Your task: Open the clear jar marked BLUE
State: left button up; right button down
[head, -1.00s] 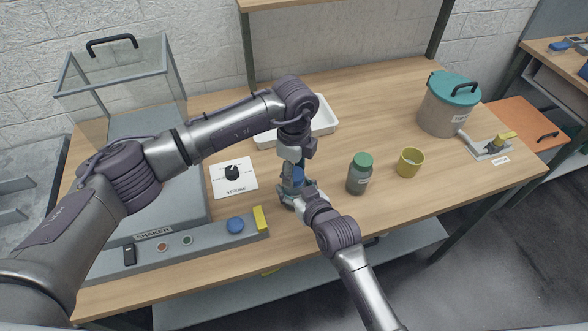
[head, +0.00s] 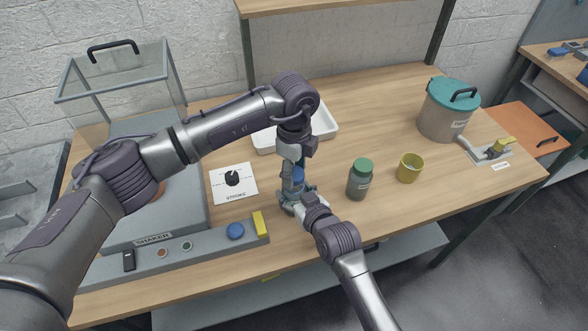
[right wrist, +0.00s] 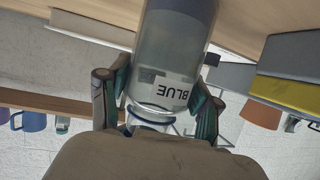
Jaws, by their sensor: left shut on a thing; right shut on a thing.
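The clear jar marked BLUE (right wrist: 172,62) fills the middle of the right wrist view, its label showing between my right gripper's fingers (right wrist: 160,95). In the head view my right gripper (head: 296,198) is shut around the jar low over the front of the bench. My left gripper (head: 292,172) comes down from above and is shut on the blue lid (head: 298,174), directly over the right gripper. The fingers hide most of the jar and lid in the head view. I cannot tell whether the lid is apart from the jar.
A green-lidded jar (head: 360,180) and a yellow cup (head: 410,168) stand just right of the grippers. A white tray (head: 324,124) is behind. The shaker panel (head: 190,247) and stroke dial card (head: 233,183) lie left. A teal-lidded bin (head: 445,112) stands far right.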

aim_at(294, 173)
pick_arm(q)
jog(key=shift+r, duration=1.95)
pick_arm(e)
jog(key=shift+c, duration=0.7)
grip_release()
